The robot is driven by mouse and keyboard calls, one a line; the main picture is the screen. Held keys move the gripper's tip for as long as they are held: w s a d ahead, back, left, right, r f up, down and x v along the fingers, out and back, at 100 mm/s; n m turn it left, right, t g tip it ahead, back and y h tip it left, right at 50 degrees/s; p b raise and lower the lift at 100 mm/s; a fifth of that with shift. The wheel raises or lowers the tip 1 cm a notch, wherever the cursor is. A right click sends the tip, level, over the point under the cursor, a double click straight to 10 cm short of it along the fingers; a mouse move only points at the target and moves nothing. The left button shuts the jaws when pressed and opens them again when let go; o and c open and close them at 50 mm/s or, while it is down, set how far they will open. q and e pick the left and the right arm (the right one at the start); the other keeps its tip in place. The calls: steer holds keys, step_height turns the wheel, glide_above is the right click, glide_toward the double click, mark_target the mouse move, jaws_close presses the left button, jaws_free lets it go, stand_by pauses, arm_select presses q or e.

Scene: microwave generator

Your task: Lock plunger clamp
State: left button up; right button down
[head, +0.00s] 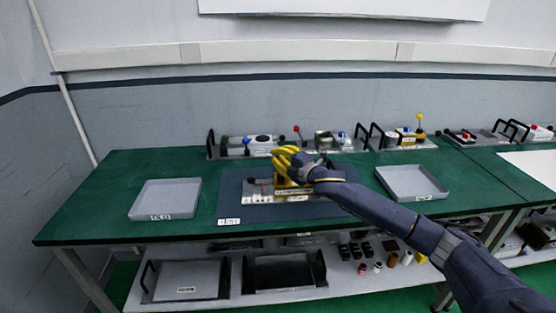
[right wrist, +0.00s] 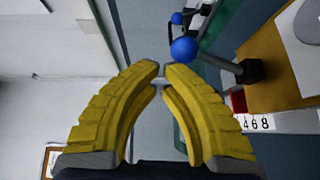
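The fixture (head: 262,198) stands on the dark mat at the middle of the table, with a yellow block (head: 283,187) and a small red part to its left. My right gripper (head: 280,157) is over it and hides part of its top. In the right wrist view a blue ball knob (right wrist: 183,50) on a dark rod lies just beyond and right of my fingertips (right wrist: 161,70). The rod runs to a yellow-brown block (right wrist: 270,72). The fingertips nearly meet, with nothing visible between them. Whether they touch the knob is unclear. My left gripper is not in view.
Empty grey trays stand on the left (head: 165,200) and right (head: 412,183) of the dark mat (head: 230,205). Several fixtures with handles and coloured knobs line the table's back edge. A lower shelf (head: 240,292) holds more trays and small parts. The table's front left is clear.

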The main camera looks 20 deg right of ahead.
steer(key=shift+s, duration=0.1)
steer(key=s+d+r, duration=0.2)
steer(key=s+r, duration=0.5)
steer(key=s, duration=0.3)
steer(key=shift+s, duration=0.4)
